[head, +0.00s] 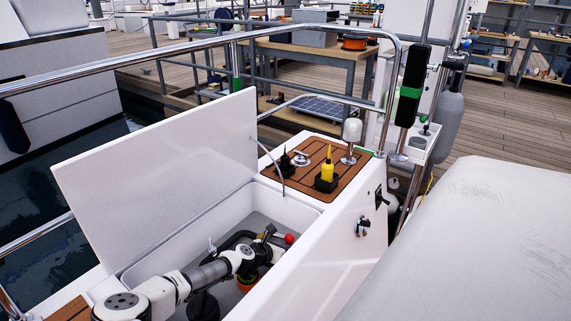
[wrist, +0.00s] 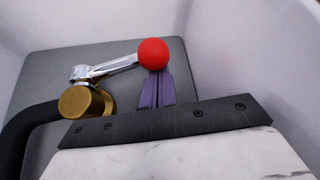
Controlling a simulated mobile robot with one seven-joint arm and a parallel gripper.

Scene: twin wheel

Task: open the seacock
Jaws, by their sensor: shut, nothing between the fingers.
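The seacock is down inside the open locker. In the wrist view it has a brass body (wrist: 82,102) at left with a black hose beside it. Its chrome lever (wrist: 112,68) runs right and slightly up to a red ball knob (wrist: 153,52). The red knob also shows in the head view (head: 289,239). My gripper's purple fingers (wrist: 153,80) are shut and empty. Their tips are at the lower edge of the knob in the picture; I cannot tell whether they touch it. In the head view my arm reaches into the locker and hides the seacock body.
The locker's white lid (head: 160,180) stands open at left. White locker walls (head: 310,240) stand close around my arm. A chrome rail (head: 200,45) crosses above. An orange object (head: 247,284) sits below my arm.

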